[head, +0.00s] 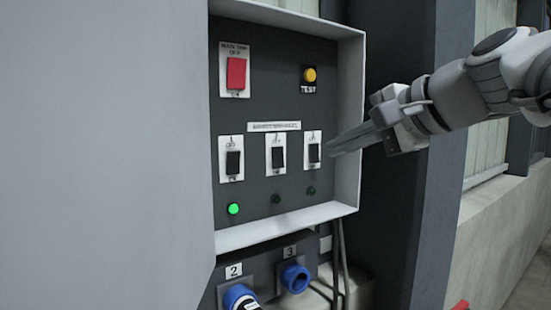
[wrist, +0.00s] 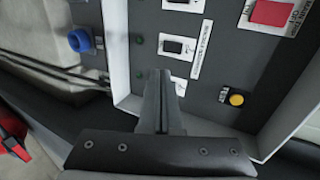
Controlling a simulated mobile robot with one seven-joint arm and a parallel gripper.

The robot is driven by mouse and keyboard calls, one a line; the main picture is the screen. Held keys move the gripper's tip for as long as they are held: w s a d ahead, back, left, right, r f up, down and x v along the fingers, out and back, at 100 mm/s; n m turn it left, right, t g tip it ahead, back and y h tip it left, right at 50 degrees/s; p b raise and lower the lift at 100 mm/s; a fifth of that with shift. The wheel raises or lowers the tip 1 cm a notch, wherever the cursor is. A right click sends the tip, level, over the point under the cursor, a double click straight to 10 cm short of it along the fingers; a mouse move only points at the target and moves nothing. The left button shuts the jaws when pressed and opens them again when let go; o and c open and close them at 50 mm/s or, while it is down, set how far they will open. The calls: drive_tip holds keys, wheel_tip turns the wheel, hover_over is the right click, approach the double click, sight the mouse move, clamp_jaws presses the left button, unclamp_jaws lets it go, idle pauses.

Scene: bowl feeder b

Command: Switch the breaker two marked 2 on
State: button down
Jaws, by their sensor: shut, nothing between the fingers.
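Breaker two is a black rocker (head: 278,157) on a white plate, in the middle of the row of breakers in the grey panel. Its lever position is too small to tell, and the lamp below it (head: 276,199) is dark. In the wrist view, turned sideways, breaker two (wrist: 173,47) shows above the fingertips. My gripper (head: 333,147) is shut and empty, at the box's right side wall, to the right of breaker three (head: 314,153). In the wrist view my gripper (wrist: 160,75) partly covers breaker three.
Breaker one (head: 233,163) has a lit green lamp (head: 233,209). A red main switch (head: 236,73) and yellow test button (head: 310,75) sit above. The box's raised rim (head: 349,120) surrounds the panel. Blue sockets (head: 295,279) are below; a large grey surface (head: 105,150) fills the left.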

sight(280, 158)
drive_tip(key=x, duration=0.4)
drive_tip(key=p+x, duration=0.1)
drive_tip(key=x, duration=0.4)
drive_tip(key=r+p+x, duration=0.1)
drive_tip(key=x, duration=0.3)
drive_tip(key=shift+w+a+f, duration=0.15)
drive_tip(key=shift+w+a, duration=0.15)
drive_tip(key=shift+w, duration=0.1)
drive_tip(key=shift+w, duration=0.1)
drive_tip(key=shift+w+a+f, duration=0.1)
drive_tip(key=shift+a+f, duration=0.05)
drive_tip(key=shift+f, duration=0.05)
drive_tip(key=shift+r, duration=0.2)
drive_tip(key=shift+r+p, duration=0.75)
drive_tip(key=shift+r, duration=0.1)
drive_tip(key=shift+f, duration=0.15)
